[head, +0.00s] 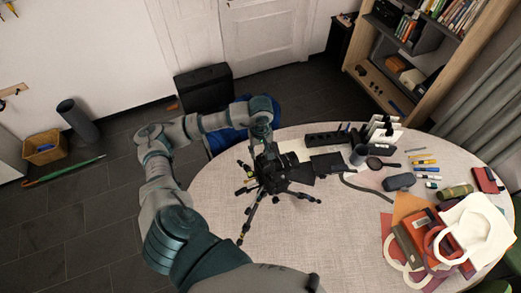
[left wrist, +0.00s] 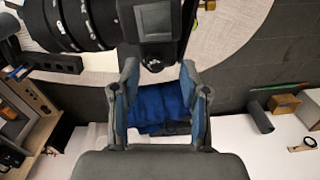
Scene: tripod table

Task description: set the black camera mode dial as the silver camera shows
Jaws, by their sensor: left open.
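The black camera (head: 287,160) sits on a black tripod (head: 250,215) on the round table. In the left wrist view its long ribbed lens (left wrist: 75,22) and a dark body part with a grey screen (left wrist: 158,20) fill the upper left and middle. My left gripper (left wrist: 160,70) is open, with nothing between its fingers. Its fingertips are close to the dark body part; I cannot tell whether they touch. In the head view the left gripper (head: 266,146) is over the camera and hides part of it. I cannot make out the mode dial or a silver camera. My right gripper is not in view.
The round table (head: 215,195) is clear at its left and front. A black flat panel (head: 328,163) lies beside the camera. A blue chair (head: 228,137) stands behind.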

